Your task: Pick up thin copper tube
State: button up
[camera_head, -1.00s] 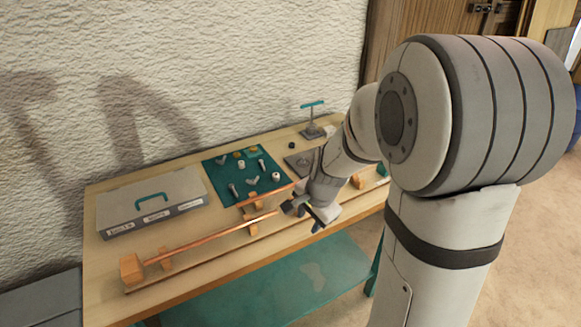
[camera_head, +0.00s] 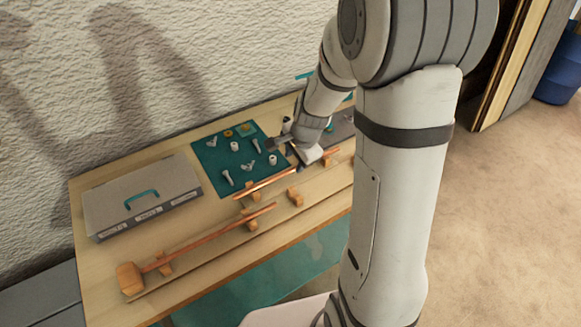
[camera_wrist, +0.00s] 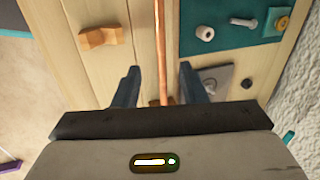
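The thin copper tube (camera_head: 262,187) lies at a slant behind the front rail, propped on a small orange wooden block (camera_head: 247,189). My gripper (camera_head: 287,153) hangs over its right part and hides some of it in the head view. In the wrist view, the tube (camera_wrist: 161,48) runs lengthwise into the gap between the two dark fingers of my gripper (camera_wrist: 159,70). The fingers are open, with clear space on both sides of the tube. I cannot tell how far above the tube they are.
A second copper tube (camera_head: 215,232) lies on blocks along the front. A teal mat (camera_head: 211,173) with several bolts and nuts lies behind. A grey case (camera_head: 110,208) stands at the left. A grey plate (camera_wrist: 222,80) and a wooden block (camera_wrist: 101,37) flank the tube in the wrist view.

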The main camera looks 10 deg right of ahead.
aim_at(290, 171)
jog(key=x, duration=0.5)
jog(key=shift+w+f, duration=0.2)
jog(key=shift+f, duration=0.15)
jog(key=shift+c, duration=0.2)
grip_shut()
